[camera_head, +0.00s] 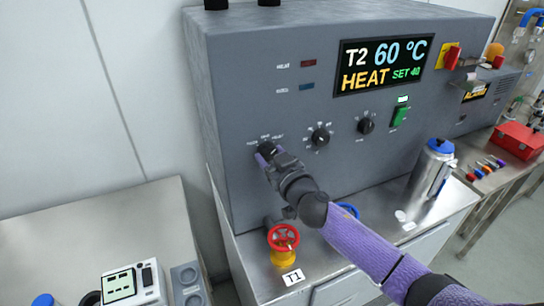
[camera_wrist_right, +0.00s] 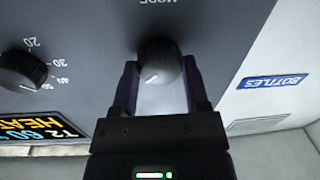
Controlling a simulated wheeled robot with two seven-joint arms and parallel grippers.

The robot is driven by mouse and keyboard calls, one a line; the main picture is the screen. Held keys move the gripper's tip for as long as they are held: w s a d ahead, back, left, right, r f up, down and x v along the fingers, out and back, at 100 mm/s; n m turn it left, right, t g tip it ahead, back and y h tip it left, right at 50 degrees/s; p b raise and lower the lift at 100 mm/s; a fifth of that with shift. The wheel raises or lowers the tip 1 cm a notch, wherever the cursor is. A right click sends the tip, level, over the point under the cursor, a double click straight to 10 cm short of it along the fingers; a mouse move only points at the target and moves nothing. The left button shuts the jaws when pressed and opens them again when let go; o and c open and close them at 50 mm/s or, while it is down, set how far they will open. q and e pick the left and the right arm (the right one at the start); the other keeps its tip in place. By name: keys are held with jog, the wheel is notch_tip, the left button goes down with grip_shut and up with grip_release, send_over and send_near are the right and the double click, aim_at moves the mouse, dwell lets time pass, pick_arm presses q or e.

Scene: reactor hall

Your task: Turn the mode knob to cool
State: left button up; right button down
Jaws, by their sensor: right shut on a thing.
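The mode knob (camera_wrist_right: 160,62) is a round black knob with a pale pointer line, on the front of a grey control unit (camera_head: 240,95). In the head view it is mostly hidden behind my right gripper (camera_head: 266,152). In the right wrist view my right gripper (camera_wrist_right: 160,85) has one finger on each side of the knob and is shut on it. The display (camera_head: 383,65) reads T2 60 °C, HEAT, SET 40. The word MODE shows upside down above the knob in the wrist view. My left gripper is not in view.
Two more black knobs, the middle one (camera_head: 320,137) and the right one (camera_head: 366,126), sit beside a green switch (camera_head: 399,116). A red valve wheel (camera_head: 283,238) stands below my right arm. A steel flask (camera_head: 430,170) stands on the bench at right.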

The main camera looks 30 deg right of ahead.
jog(key=shift+n, duration=0.3)
jog(key=n+p, duration=0.2)
jog(key=n, duration=0.2)
jog(key=shift+r, duration=0.1)
jog(key=n+p, duration=0.1)
jog(key=n, duration=0.3)
jog(key=shift+n+g+h, duration=0.3)
jog(key=shift+n+h, duration=0.1)
jog(key=n+p, duration=0.1)
jog(key=n, duration=0.4)
jog(key=shift+a, duration=0.1)
jog(key=n, duration=0.4)
jog(key=shift+h+p, duration=0.35)
jog(key=shift+h, duration=0.05)
jog(key=shift+n, duration=0.4)
jog(key=shift+c, duration=0.4)
grip_release()
